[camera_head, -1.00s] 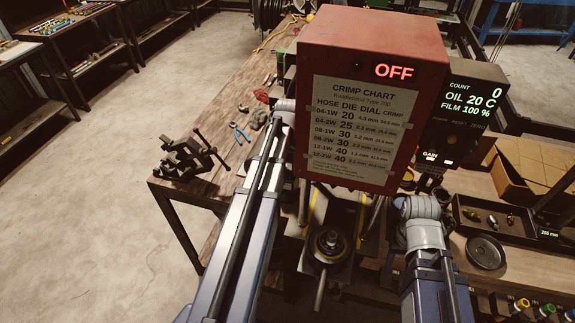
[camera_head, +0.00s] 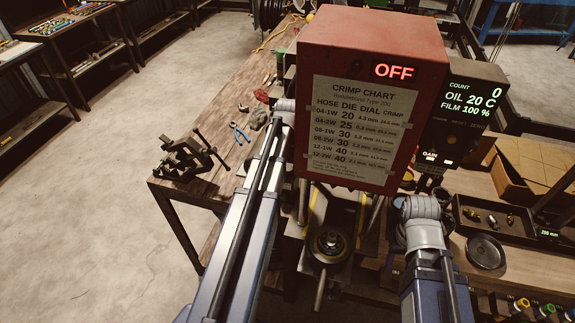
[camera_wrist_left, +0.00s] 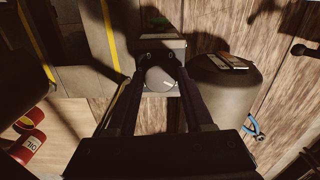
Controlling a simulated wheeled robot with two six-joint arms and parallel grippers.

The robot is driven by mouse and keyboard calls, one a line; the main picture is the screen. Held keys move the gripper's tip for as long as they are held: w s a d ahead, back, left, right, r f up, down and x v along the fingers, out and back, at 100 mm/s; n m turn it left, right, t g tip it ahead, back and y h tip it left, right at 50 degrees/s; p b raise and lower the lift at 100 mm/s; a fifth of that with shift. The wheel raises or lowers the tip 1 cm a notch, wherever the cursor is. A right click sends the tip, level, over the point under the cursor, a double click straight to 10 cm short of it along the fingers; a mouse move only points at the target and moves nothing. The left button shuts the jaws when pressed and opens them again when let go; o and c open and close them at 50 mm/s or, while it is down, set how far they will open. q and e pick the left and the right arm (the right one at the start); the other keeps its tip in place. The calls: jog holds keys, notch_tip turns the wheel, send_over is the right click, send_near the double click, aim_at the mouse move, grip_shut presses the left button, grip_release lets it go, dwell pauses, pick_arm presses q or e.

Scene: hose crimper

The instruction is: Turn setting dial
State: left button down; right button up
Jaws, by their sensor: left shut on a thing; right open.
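The setting dial (camera_wrist_left: 158,82) is a round grey knob with a short white pointer mark, seen in the left wrist view. My left gripper (camera_wrist_left: 160,72) is shut on it, with one dark finger on each side. In the head view the dial and my left fingertips are hidden behind the red crimper head (camera_head: 372,60), which carries a crimp chart (camera_head: 352,130) and a red display reading OFF. My right gripper (camera_head: 432,184) shows only partly as a dark shape past the grey wrist, below the counter box, holding nothing that I can see.
The counter box (camera_head: 464,105) reads COUNT 0, OIL 20 C and FILM 100 %. A vise (camera_head: 185,160) and blue pliers (camera_head: 239,133) are on the wooden bench to the left. A parts tray (camera_head: 490,222), a round dish (camera_head: 486,252) and cardboard boxes (camera_head: 530,165) crowd the right.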

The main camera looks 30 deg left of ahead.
aim_at(287, 168)
pick_arm(q)
jog(key=shift+c, duration=1.5)
grip_release()
jog(key=shift+r, duration=0.15)
notch_tip(287, 168, up, 8)
jog(key=p, duration=0.8)
jog(key=shift+f, duration=0.2)
jog(key=shift+f, duration=0.1)
